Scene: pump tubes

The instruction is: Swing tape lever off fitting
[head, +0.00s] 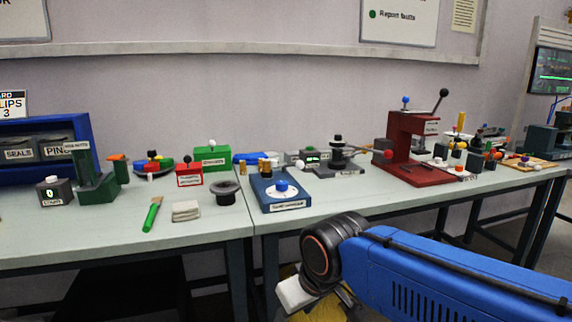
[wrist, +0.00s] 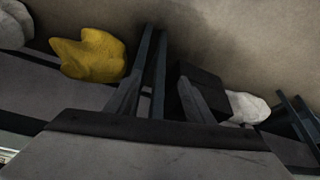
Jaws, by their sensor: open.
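I cannot tell for sure which part is the tape lever or its fitting. My gripper (wrist: 160,88) is open and empty in the wrist view, pointing down toward the floor. In the head view my arm hangs in front of the table, with the gripper low and mostly hidden behind the wrist.
A blue fixture with a white dial (head: 282,193), a dark round flanged part (head: 226,193), a folded cloth (head: 186,211) and a green-handled tool (head: 152,214) lie on the table. Its front right top is clear. A yellow lump (wrist: 90,54) and pale lumps lie below, near table legs.

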